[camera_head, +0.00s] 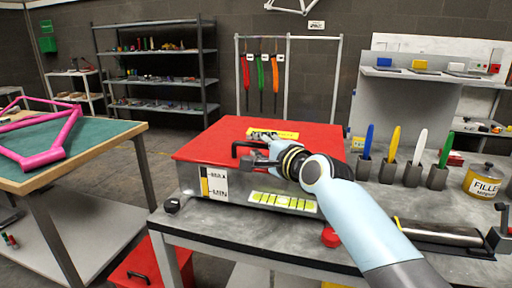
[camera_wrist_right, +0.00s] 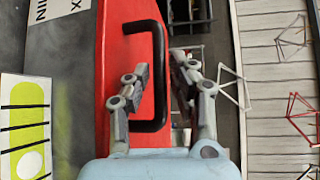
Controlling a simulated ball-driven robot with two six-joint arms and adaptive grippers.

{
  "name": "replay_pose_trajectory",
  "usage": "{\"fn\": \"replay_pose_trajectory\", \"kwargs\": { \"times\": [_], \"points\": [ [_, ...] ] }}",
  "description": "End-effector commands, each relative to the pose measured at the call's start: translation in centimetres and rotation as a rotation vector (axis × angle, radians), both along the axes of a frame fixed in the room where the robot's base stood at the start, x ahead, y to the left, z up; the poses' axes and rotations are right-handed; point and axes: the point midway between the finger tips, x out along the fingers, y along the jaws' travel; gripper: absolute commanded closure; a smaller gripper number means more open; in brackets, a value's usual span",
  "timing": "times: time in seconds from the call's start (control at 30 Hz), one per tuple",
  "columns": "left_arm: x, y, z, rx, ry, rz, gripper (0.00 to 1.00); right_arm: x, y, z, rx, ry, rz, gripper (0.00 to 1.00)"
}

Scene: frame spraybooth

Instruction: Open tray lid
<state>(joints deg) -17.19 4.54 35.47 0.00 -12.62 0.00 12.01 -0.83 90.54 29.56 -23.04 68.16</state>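The tray (camera_head: 230,188) is a grey metal box with MAX and MIN marks on its front. Its flat red lid (camera_head: 210,145) lies shut on top. A black bar handle (camera_head: 235,150) stands at the lid's front edge. My right gripper (camera_head: 258,154) is at the handle, its arm reaching in from the lower right. In the right wrist view, my right gripper (camera_wrist_right: 165,75) is open, with the bar of the handle (camera_wrist_right: 160,60) between its fingers. I cannot tell whether a finger touches it. My left gripper is not in view.
Blue, yellow, white and green handled tools stand in grey holders (camera_head: 388,172) right of the tray. A filler tin (camera_head: 482,184) stands farther right. A red cap (camera_head: 331,237) is near the bench's front. A green-topped table (camera_head: 85,150) with a pink frame stands left.

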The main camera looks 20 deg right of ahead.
Motion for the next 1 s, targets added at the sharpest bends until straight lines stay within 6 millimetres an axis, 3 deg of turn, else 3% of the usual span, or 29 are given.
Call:
{"fn": "replay_pose_trajectory", "kwargs": {
  "times": [0.13,0.43,0.63,1.0],
  "points": [
    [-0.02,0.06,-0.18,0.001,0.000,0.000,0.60,1.23,0.26,-0.23,0.000,0.001,0.000,0.77],
    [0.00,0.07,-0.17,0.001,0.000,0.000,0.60,1.48,0.31,-0.23,-0.001,0.001,0.000,0.77],
    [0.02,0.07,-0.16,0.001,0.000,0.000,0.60,1.46,0.30,-0.26,-0.002,0.002,0.001,1.00],
    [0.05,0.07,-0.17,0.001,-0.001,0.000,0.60,1.41,0.30,-0.40,-0.004,0.004,0.001,1.00]
  ]
}}
